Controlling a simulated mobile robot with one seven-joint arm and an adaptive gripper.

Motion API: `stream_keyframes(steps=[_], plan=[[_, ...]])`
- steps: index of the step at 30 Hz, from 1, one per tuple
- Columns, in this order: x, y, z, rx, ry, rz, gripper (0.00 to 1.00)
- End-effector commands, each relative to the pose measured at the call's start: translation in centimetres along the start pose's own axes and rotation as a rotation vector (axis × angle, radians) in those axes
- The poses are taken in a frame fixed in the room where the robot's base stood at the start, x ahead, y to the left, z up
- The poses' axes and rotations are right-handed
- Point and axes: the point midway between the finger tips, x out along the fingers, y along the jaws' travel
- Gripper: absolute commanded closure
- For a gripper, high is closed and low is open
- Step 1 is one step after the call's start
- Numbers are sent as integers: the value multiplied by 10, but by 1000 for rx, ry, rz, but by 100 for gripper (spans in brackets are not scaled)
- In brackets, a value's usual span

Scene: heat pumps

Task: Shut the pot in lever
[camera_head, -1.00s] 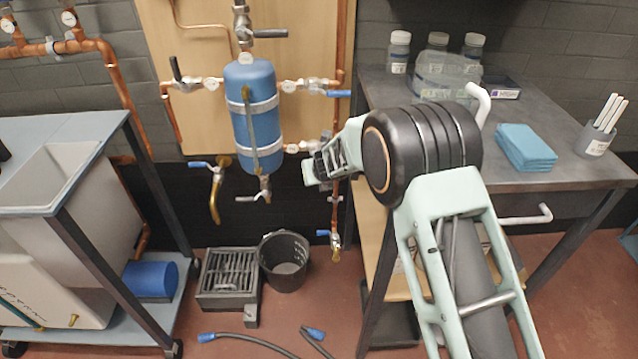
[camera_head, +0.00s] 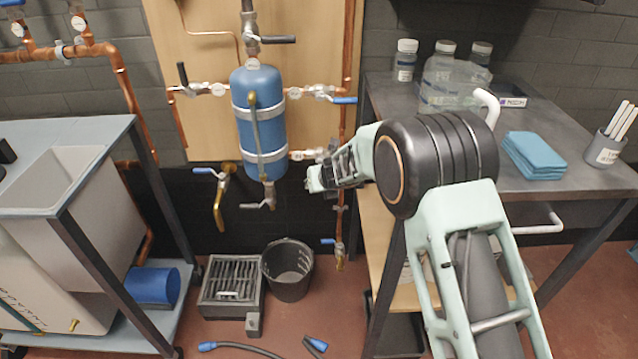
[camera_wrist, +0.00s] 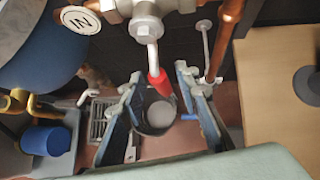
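The pot (camera_head: 258,125) is a blue upright cylinder on a wooden wall panel. A valve at its lower right carries a round tag (camera_head: 297,155); in the wrist view this tag reads "IN" (camera_wrist: 81,19). The IN lever shows in the wrist view as a grey rod with a red tip (camera_wrist: 160,82), pointing toward me. My gripper (camera_head: 314,180) is beside this valve, right of the pot, and hides the lever in the head view. In the wrist view my gripper (camera_wrist: 158,76) is open, with the red tip between its fingers. I cannot tell whether either finger touches it.
Copper pipes run close to my gripper, one vertical pipe (camera_wrist: 229,35) just right of it. Other levers include a blue-handled one (camera_head: 344,100) above. A black bucket (camera_head: 288,272) and a grated drain box (camera_head: 232,285) stand below. A bench (camera_head: 470,165) is at right.

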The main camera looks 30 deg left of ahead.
Motion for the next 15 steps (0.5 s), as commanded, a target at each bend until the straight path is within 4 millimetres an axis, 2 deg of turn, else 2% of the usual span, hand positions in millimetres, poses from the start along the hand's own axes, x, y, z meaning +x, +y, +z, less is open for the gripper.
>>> stream_keyframes(steps=[8, 15], plan=[[-3, -2, -1, 3, 2, -2, 70], [-21, -4, -1, 6, 4, -3, 70]])
